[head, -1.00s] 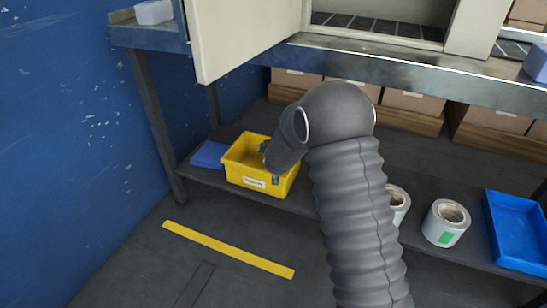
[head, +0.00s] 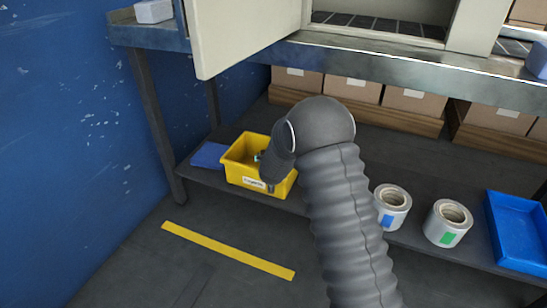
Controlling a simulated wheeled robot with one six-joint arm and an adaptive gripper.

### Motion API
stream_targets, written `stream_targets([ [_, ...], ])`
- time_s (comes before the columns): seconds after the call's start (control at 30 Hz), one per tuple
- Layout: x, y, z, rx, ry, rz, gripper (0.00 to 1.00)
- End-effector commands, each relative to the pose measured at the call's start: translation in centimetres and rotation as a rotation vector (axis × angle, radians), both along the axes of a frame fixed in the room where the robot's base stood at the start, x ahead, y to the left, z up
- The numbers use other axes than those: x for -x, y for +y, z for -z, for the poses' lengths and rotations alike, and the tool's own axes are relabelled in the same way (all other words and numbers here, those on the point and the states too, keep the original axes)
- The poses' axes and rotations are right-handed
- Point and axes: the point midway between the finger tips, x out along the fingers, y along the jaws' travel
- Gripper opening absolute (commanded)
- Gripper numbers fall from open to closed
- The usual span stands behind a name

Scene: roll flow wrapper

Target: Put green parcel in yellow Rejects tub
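The yellow tub (head: 239,167) stands on the low shelf at the left, with a white label on its front whose text is too small to read. My gripper (head: 263,172) is over the right part of the tub, at or inside its rim, reaching down from the right. My own dark wrist hides most of the gripper, so its fingers and anything between them cannot be made out. A small teal-green patch shows beside the gripper at the tub's opening; I cannot tell whether it is the parcel or part of the gripper. No green parcel shows clearly.
A blue flat item (head: 209,155) lies left of the tub. Two white rolls, one with a blue mark (head: 391,209) and one with a green mark (head: 447,225), and a blue tray (head: 489,215) are to the right. The machine's open door (head: 245,40) and bench edge are above.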

Motion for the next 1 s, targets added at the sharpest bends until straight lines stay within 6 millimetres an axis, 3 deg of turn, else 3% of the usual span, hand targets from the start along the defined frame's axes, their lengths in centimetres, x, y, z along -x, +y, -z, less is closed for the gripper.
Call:
stream_targets([
  [0.43,0.1,0.1,1.2,0.002,0.004,-0.002,0.39],
  [0.47,0.2,0.1,1.3,0.002,0.006,-0.002,0.88],
  [0.5,0.2,0.1,1.3,0.003,0.007,-0.002,0.98],
  [0.53,0.2,0.1,1.4,0.003,0.007,-0.002,1.00],
  [0.87,0.4,0.1,1.6,0.004,0.014,-0.004,1.00],
  [1.0,0.3,0.0,0.6,0.005,0.014,-0.003,1.00],
])
